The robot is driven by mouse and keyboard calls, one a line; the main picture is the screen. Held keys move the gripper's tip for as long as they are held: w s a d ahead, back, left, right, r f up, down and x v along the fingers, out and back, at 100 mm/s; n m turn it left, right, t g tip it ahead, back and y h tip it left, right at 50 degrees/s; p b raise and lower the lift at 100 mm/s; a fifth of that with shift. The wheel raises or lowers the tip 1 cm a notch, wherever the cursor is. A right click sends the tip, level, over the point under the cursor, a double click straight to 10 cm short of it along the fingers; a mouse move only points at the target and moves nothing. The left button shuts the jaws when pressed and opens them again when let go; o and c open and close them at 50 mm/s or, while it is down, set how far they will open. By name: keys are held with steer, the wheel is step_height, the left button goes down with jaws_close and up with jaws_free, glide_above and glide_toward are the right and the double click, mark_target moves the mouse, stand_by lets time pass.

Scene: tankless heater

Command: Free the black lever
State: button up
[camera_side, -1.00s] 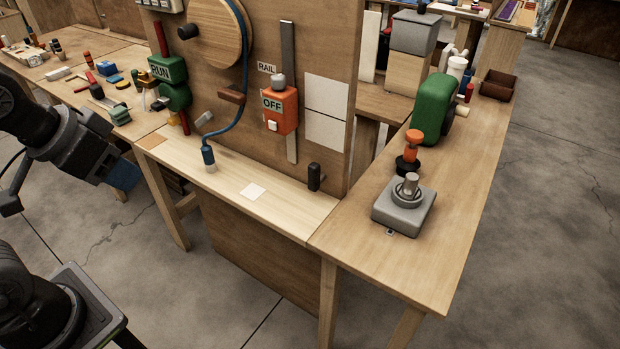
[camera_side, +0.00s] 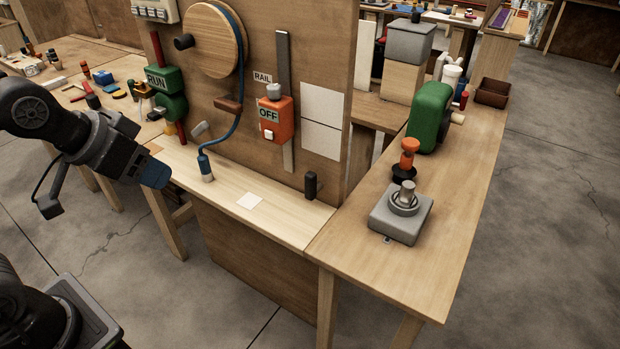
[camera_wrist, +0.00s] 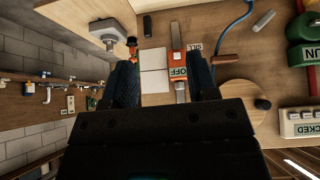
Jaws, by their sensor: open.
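A short black upright post (camera_side: 311,185) stands on the pale ledge at the foot of the wooden board; I cannot tell for sure that it is the black lever. It also shows in the wrist view (camera_wrist: 147,26). An orange OFF box (camera_side: 276,120) with a grey knob sits on a vertical grey rail (camera_side: 283,62) above and left of the post. The OFF box shows between my fingers in the wrist view (camera_wrist: 178,70). My gripper (camera_side: 156,173) is open and empty, left of the board and apart from everything. Its two fingers show in the wrist view (camera_wrist: 164,82).
A wooden wheel (camera_side: 214,38) with a black knob (camera_side: 184,42) is on the board. A blue cord (camera_side: 242,75) hangs to the ledge. A green RUN box (camera_side: 166,80) is at left. A grey block (camera_side: 401,215) and orange-topped piece (camera_side: 408,150) stand on the right bench.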

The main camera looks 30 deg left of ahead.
steer(key=w+d+f+t, duration=0.3)
steer(key=w+f, duration=0.1)
steer(key=w, duration=0.5)
steer(key=w+d+f+t, duration=0.3)
steer(key=w+f, duration=0.2)
steer(key=w, duration=0.3)
steer(key=t, duration=0.2)
glide_toward(308, 177)
steer(key=s+r, duration=0.1)
steer(key=r, duration=0.1)
step_height(308, 177, down, 5)
steer(key=s+t, duration=0.2)
steer(key=t, duration=0.1)
steer(key=w, duration=1.4)
steer(key=shift+d+r, duration=0.1)
jaws_close()
